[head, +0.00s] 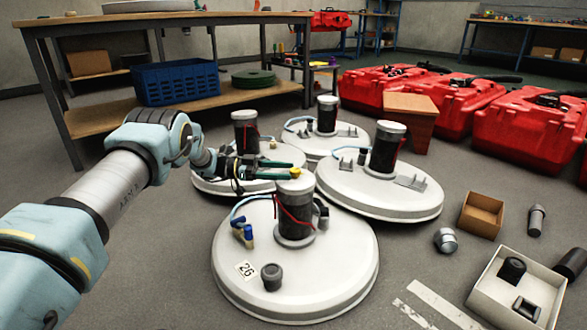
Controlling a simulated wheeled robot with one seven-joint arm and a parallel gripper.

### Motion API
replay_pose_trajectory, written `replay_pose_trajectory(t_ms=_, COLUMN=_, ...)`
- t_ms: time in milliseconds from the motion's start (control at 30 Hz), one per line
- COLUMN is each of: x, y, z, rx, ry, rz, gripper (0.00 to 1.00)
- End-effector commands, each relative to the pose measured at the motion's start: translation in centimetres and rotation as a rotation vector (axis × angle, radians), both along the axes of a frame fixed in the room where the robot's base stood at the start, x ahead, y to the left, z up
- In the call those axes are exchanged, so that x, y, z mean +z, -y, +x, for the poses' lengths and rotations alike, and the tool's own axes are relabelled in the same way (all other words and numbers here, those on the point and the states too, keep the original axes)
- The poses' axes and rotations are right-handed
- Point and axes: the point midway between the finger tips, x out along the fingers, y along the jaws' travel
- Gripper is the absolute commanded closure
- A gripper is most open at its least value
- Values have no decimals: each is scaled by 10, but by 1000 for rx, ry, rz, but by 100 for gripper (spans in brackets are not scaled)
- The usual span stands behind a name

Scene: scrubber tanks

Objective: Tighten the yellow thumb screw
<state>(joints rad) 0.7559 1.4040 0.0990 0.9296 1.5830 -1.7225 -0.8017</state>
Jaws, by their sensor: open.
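A small yellow piece that looks like the yellow thumb screw (295,172) shows at the pale cap on top of the black motor (296,212) of the front round white tank lid (340,268). My gripper (289,169) reaches in from the left with two dark green fingers, apart and level. The fingertips are just left of and behind the yellow piece in the picture. I cannot tell whether they touch it. Nothing shows held between them.
Several more white lids with black motors stand close behind, such as the right one (425,203). An open box (483,214) and a white tray (545,290) lie right.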

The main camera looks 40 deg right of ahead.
Motion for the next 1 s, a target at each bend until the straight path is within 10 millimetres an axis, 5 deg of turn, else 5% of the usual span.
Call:
replay_pose_trajectory(t_ms=400, x=1, y=-43, z=49, rx=1, ry=0, rz=-1, gripper=31)
replay_pose_trajectory(t_ms=1000, x=0, y=-45, z=52, rx=0, ry=-1, rz=-1, gripper=31)
